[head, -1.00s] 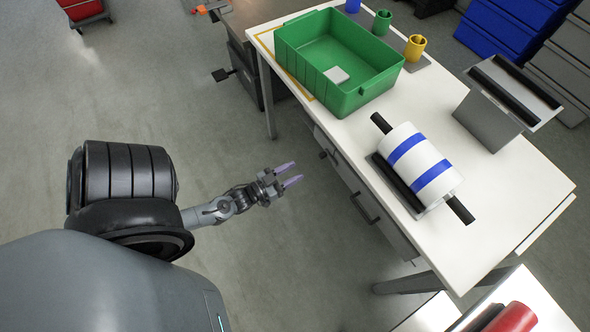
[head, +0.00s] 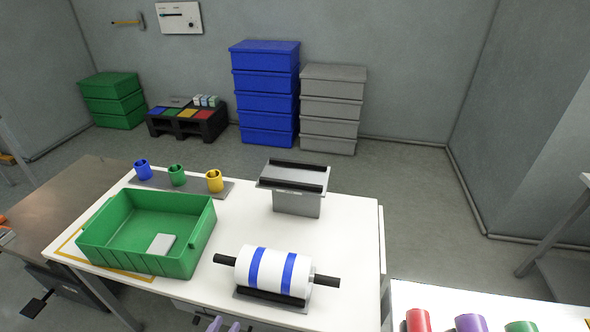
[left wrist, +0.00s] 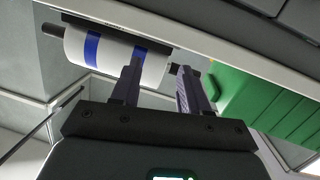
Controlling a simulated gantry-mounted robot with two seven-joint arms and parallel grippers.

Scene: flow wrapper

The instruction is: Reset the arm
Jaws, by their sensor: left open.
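My left gripper (head: 224,325) just shows at the bottom edge of the head view, its purple fingertips at the front edge of the white table (head: 345,225). In the left wrist view the left gripper (left wrist: 158,85) is open and empty, with its two fingers apart. Beyond it are the table's edge and the white roll with blue bands (left wrist: 100,50). In the head view this roll (head: 272,271) lies on a dark cradle, with a black shaft through it. My right gripper is not in view.
A grey stand with black bars (head: 296,195) is behind the roll. Coloured rolls (head: 470,323) are at lower right.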

